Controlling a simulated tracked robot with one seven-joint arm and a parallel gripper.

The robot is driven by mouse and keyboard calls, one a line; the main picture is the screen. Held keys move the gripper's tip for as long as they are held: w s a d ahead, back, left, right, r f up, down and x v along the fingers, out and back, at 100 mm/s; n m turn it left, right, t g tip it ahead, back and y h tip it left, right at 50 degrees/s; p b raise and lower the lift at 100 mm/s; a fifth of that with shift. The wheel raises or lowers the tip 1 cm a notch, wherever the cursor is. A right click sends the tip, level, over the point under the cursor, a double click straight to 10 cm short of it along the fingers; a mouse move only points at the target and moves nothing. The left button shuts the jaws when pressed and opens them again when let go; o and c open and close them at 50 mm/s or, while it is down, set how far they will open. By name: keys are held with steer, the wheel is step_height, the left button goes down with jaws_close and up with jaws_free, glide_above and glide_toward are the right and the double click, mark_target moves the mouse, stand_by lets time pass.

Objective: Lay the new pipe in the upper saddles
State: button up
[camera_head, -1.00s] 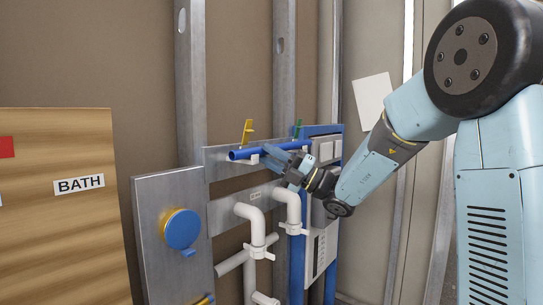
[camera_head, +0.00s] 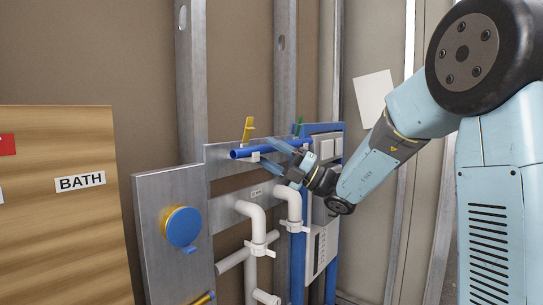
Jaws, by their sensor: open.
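The blue pipe (camera_head: 244,153) lies roughly level along the upper metal rail (camera_head: 218,154), at a white saddle (camera_head: 256,156). Its right part passes behind my gripper, so its contact with the other saddle is hidden. My gripper (camera_head: 272,153) is open in front of the pipe's right half, its fingers apart and pointing left. One finger is near the pipe's height and the other is below it. I cannot tell whether either finger touches the pipe.
A yellow clip (camera_head: 248,128) and a green clip (camera_head: 298,127) stand above the rail. White elbow pipes (camera_head: 253,218) hang below. A blue round cap (camera_head: 183,227) on a metal panel is at lower left, beside a wooden BATH board (camera_head: 60,230).

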steer(key=v, duration=1.3)
steer(key=shift+d+f, duration=0.25)
steer(key=shift+d, duration=0.05)
steer(key=s+a+f+n+g+h, duration=0.2)
steer(key=s+f+n+g+h, duration=0.15)
steer(key=s+n+h, duration=0.4)
steer(key=s+a+f+n+g+h, duration=0.2)
steer(key=s+f+n+g+h, duration=0.15)
steer(key=s+n, duration=0.75)
steer(key=s+d+f+n+t+h, duration=0.1)
steer(key=s+d+n+t+h, duration=0.2)
steer(key=d+n+h, duration=0.3)
steer(key=s+d+f+n+t+h, duration=0.1)
steer(key=s+d+n+t+h, duration=0.2)
steer(key=d+n, duration=0.6)
steer(key=shift+s+n+t+h, duration=0.15)
steer(key=shift+n+t+h, duration=0.55)
steer(key=shift+n+h, duration=0.65)
